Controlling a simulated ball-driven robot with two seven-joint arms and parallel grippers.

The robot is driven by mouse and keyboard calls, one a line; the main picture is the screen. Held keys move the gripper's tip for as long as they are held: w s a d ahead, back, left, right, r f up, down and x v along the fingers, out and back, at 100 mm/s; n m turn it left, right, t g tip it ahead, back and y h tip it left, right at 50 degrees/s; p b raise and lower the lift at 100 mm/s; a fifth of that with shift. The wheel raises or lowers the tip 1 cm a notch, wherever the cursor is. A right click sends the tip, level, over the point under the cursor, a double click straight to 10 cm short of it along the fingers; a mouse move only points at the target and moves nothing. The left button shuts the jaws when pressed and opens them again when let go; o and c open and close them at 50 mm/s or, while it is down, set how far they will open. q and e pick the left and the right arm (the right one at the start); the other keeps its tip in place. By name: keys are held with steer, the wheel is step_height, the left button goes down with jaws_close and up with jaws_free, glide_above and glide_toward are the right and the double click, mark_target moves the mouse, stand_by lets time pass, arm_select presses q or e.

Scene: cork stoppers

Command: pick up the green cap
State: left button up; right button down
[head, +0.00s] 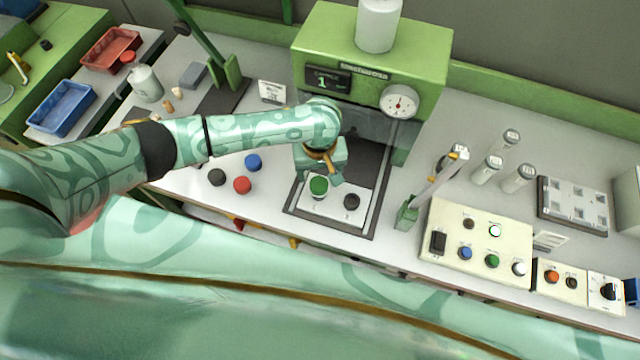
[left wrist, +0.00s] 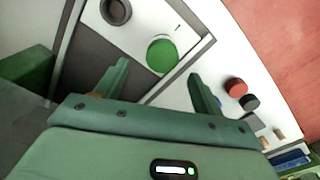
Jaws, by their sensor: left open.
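The green cap (head: 318,186) stands on a white plate (head: 331,210) in front of the green machine. It also shows in the left wrist view (left wrist: 161,55), just beyond the fingertips and roughly centred between them. My left gripper (head: 322,174) is over the plate, just behind and above the green cap. Its two fingers are spread apart in the left wrist view (left wrist: 158,78), with nothing held between them. The cap appears clear of both fingers, though the exact height gap cannot be told. My right gripper is not in view.
A black round piece (head: 351,201) shares the white plate. Blue (head: 253,162), red (head: 242,185) and black (head: 217,177) caps lie on the bench to the left. The green machine (head: 372,60) rises behind. A lever (head: 430,190) and a button panel (head: 478,245) stand right.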

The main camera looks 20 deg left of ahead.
mark_target(319, 184)
arm_select(q)
steer(key=f, duration=0.1)
steer(key=f+b, duration=0.1)
steer(key=shift+s+f, duration=0.3)
steer(key=shift+s, duration=0.1)
step_height(319, 184, down, 2)
steer(key=shift+f+b, duration=0.1)
steer(key=shift+b, duration=0.45)
steer(key=shift+w+f, duration=0.1)
steer(key=shift+w, duration=0.05)
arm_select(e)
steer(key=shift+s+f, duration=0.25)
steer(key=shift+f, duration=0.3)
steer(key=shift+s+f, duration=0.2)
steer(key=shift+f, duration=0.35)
arm_select(q)
steer(key=c, duration=1)
steer(key=shift+c, duration=0.2)
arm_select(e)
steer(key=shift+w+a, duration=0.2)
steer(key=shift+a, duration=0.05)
